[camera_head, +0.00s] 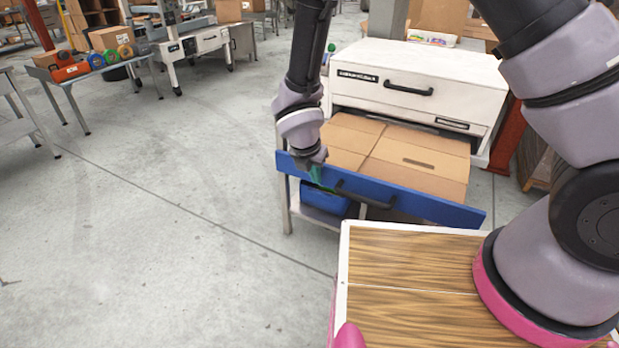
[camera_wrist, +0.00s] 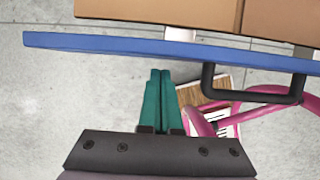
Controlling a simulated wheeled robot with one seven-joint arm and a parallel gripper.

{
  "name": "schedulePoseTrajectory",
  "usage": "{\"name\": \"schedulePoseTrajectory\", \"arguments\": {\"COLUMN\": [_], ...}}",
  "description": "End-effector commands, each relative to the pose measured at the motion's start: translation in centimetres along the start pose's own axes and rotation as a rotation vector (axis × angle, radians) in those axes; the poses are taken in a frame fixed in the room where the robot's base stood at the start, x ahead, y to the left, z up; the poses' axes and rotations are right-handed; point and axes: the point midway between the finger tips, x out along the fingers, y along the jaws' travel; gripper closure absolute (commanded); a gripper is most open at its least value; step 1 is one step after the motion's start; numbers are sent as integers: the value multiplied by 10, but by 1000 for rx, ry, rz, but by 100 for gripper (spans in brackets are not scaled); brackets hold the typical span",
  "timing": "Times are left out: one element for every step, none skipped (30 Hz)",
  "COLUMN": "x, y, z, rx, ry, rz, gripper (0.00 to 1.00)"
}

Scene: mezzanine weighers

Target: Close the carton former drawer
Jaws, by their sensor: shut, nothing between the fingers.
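The carton former (camera_head: 420,75) is a white cabinet with a dark handle on its upper front. Its drawer stands pulled out, with a blue front panel (camera_head: 430,207) and a black bar handle (camera_head: 365,198). Flat brown cartons (camera_head: 400,160) lie in the drawer. My gripper (camera_head: 322,180) is at the left part of the blue front, on its outer side. In the wrist view its teal fingers (camera_wrist: 160,100) are together and empty, beside the handle (camera_wrist: 255,97), just outside the blue panel (camera_wrist: 150,47). I cannot tell whether the fingertips touch the panel.
A blue bin (camera_head: 325,198) sits under the drawer on the stand. My wood-topped base is close in front of the drawer. A small table (camera_head: 85,70) with tape rolls stands at the far left. The concrete floor (camera_head: 170,210) to the left is clear.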

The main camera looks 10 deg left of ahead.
Motion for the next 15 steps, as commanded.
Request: {"name": "schedulePoseTrajectory", "arguments": {"x": [1, 2, 2, 2, 2, 3, 3, 2, 2, 2, 2, 2, 2, 2, 3], "y": [0, 0, 0, 0, 0, 0, 0, 0, 0, 0, 0, 0, 0, 0, 0], "z": [3, 5, 6, 6, 7, 7, 7, 7, 7, 7, 7, 7, 7, 7, 8], "rx": [1, 0, 0, 0, 0, 0, 0, 0, 0, 0, 0, 0, 0, 0, 0], "ry": [0, 0, 0, 0, 0, 0, 0, 0, 0, 0, 0, 0, 0, 0, 0], "rz": [0, 0, -1, -1, -1, -1, -1, -1, -1, -1, -1, -1, -1, -1, -1], "gripper": [100, 100, 100, 100, 100, 100, 100, 100, 100, 100, 100, 100, 100, 100, 100]}}
